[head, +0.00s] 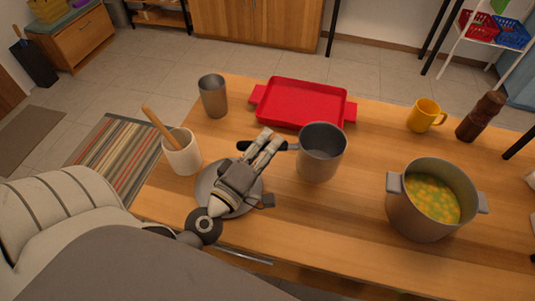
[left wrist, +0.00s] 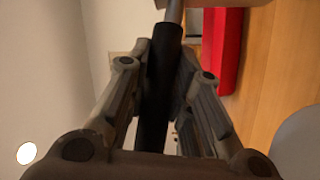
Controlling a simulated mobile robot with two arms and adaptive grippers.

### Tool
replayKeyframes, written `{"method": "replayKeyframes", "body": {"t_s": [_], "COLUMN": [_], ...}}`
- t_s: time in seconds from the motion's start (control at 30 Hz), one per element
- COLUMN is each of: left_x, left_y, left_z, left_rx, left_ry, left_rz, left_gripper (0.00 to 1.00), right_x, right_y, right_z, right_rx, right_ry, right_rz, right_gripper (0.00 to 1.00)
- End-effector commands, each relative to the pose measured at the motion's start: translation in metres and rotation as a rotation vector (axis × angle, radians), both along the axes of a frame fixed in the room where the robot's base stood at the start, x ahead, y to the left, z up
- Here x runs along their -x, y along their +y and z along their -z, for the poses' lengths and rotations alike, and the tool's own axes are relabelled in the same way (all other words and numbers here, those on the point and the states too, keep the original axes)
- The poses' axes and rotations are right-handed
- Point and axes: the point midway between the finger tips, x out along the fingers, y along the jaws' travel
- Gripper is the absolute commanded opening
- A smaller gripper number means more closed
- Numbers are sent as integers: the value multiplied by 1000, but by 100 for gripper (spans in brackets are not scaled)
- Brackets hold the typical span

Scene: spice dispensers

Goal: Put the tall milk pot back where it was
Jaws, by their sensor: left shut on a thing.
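The tall milk pot (head: 321,158) is grey and empty, with a black handle (head: 276,146) pointing left. It is upright over the middle of the wooden table; I cannot tell whether its base touches the table. My left gripper (head: 264,143) is shut on the handle. In the left wrist view the black handle (left wrist: 160,85) runs between the two fingers of the gripper (left wrist: 152,80). A grey round plate or lid (head: 210,178) lies under my left gripper, partly hidden by it. My right gripper does not show.
A red tray (head: 300,103) lies behind the pot. A metal cup (head: 213,97) and a white crock (head: 182,153) with a wooden tool stand left. A soup pot (head: 415,215), yellow mug (head: 424,116) and brown mill (head: 481,117) stand right. Bare table lies in front of the milk pot.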

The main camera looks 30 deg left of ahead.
Motion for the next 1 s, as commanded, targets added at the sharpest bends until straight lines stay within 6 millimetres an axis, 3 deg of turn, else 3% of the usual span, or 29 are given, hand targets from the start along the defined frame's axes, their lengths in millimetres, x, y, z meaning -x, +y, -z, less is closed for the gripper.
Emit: {"method": "replayKeyframes", "body": {"t_s": [0.17, 0.4, 0.8, 0.83, 1.0], "left_x": [-9, -8, -8, -7, -7], "left_y": [5, 4, 4, 4, 4], "left_z": [13, 41, 44, 44, 43], "left_rx": [0, 0, 2, 1, 1], "left_ry": [-2, -1, -1, 1, 1], "left_rz": [-1, 0, -2, -1, -1], "left_gripper": [0, 0, 0, 22, 42], "right_x": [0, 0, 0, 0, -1], "right_y": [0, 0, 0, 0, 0], "right_z": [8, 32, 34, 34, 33], "right_rx": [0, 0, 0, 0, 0], "right_ry": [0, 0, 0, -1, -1], "right_rz": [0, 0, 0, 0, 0], "right_gripper": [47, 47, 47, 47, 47]}}
